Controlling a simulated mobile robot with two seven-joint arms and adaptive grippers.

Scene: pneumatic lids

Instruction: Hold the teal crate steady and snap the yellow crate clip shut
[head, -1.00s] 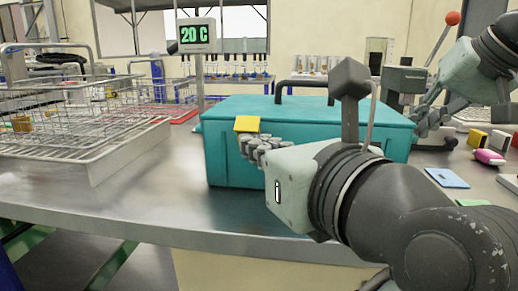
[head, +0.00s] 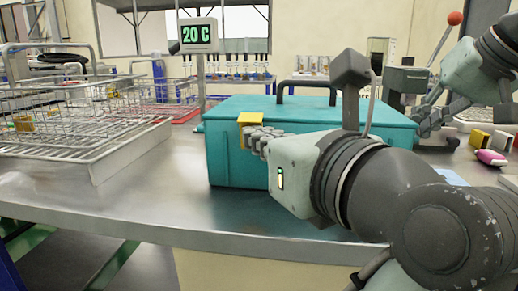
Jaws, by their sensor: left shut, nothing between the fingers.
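The teal crate (head: 225,160) stands on the metal table with its lid on and a black handle on top. The yellow clip (head: 250,118) is at its front left upper edge; it hangs down over the rim, close to the front wall. Whether it is fully latched I cannot tell. My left gripper (head: 258,140) is shut and empty, its fingertips at the clip's lower right and seemingly touching it. My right gripper (head: 424,120) is at the crate's right end, apparently against it; its fingers are too small and overlapped to read.
Wire baskets (head: 90,115) fill the table's left side. A post with a temperature display (head: 198,35) stands behind the crate. A pink object (head: 490,157) and small yellow blocks (head: 480,139) lie at the right. The table front left of the crate is clear.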

